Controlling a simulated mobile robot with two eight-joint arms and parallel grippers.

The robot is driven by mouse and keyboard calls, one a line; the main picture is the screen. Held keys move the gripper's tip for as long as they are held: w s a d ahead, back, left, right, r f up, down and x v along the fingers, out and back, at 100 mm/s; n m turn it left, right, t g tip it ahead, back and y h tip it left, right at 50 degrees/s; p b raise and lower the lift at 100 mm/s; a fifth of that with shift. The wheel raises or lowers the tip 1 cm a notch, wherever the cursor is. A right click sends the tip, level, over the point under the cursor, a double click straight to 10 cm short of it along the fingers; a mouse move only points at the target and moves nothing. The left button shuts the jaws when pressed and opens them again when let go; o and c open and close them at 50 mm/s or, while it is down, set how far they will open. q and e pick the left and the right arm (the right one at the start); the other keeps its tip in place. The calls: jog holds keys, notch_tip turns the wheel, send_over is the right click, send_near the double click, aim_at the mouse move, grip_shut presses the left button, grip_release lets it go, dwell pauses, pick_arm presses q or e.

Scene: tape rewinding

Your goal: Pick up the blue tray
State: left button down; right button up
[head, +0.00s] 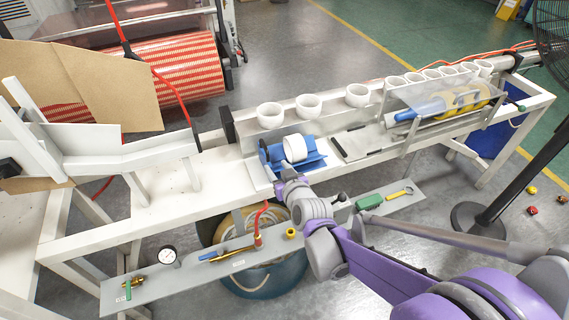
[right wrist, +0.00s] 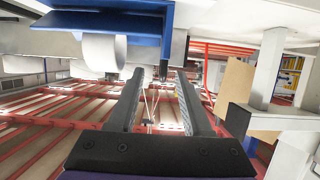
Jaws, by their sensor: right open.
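The blue tray (head: 314,161) sits on the white bench in the middle of the head view, with a white roll (head: 294,148) on it. My right gripper (head: 284,180) is at the tray's near left edge, and its fingers are partly hidden by the wrist. In the right wrist view the right gripper (right wrist: 161,75) is open, with nothing between its two dark fingers. The blue tray (right wrist: 100,24) shows there at the top, ahead of the fingers, with the white roll (right wrist: 104,52) below it. My left gripper is not in view.
Several white cups (head: 308,107) line the bench's back ledge. A clear-covered roller unit (head: 440,103) stands to the right. A lower shelf (head: 200,265) holds a gauge (head: 168,255) and small tools. A red striped roll (head: 180,70) lies behind at left.

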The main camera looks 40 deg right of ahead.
aim_at(264, 153)
jog(key=x, duration=0.4)
jog(key=shift+w+d+f+b, duration=0.1)
jog(key=shift+w+b, duration=0.05)
jog(key=shift+b, duration=0.2)
jog(key=shift+a+b+x, duration=0.25)
jog(key=shift+x, duration=1.3)
jog(key=shift+a+b+x, duration=0.2)
jog(key=shift+b+x, duration=0.05)
jog(key=shift+x, duration=1.25)
jog(key=shift+w, duration=0.1)
grip_shut()
